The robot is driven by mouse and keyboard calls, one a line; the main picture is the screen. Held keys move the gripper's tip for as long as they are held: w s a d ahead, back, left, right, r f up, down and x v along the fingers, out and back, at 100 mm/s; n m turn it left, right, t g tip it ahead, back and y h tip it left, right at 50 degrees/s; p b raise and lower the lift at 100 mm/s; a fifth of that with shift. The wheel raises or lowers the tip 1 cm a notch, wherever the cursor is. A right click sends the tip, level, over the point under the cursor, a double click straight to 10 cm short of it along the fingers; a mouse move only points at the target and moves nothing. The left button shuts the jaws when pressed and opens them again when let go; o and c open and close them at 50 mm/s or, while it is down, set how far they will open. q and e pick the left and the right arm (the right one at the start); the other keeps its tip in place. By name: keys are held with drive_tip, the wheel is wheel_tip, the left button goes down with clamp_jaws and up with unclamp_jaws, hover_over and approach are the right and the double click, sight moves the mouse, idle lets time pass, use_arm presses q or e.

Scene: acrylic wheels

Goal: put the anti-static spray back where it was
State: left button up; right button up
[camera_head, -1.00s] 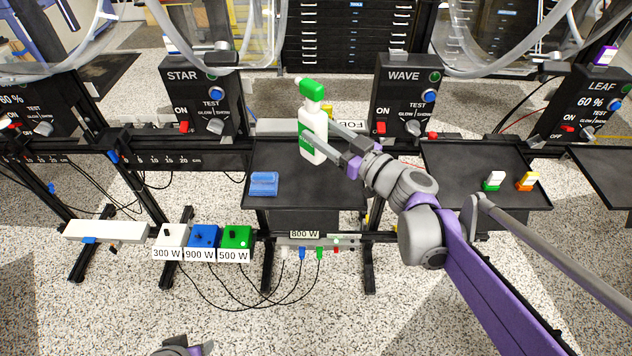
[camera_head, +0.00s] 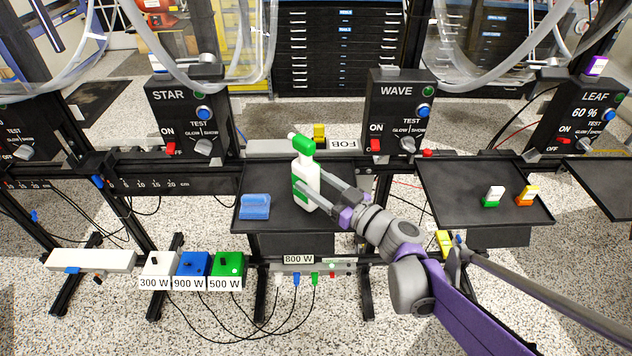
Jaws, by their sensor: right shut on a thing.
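The anti-static spray (camera_head: 305,172) is a white bottle with a green trigger head and a green label. It stands about upright, leaning slightly, over the middle of the black tray (camera_head: 345,222) between the STAR and WAVE boxes. My right gripper (camera_head: 310,188) reaches in from the lower right and is shut on the bottle's body. The bottle's base appears at or just above the tray surface; I cannot tell whether it touches. My left gripper is not in view.
A blue block (camera_head: 255,207) lies on the tray left of the bottle. The STAR box (camera_head: 183,115) and WAVE box (camera_head: 400,110) stand behind. Below are white, blue (camera_head: 193,265) and green switch boxes with cables.

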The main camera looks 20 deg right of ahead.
drive_tip(key=o, duration=0.8)
drive_tip(key=shift+c, duration=0.2)
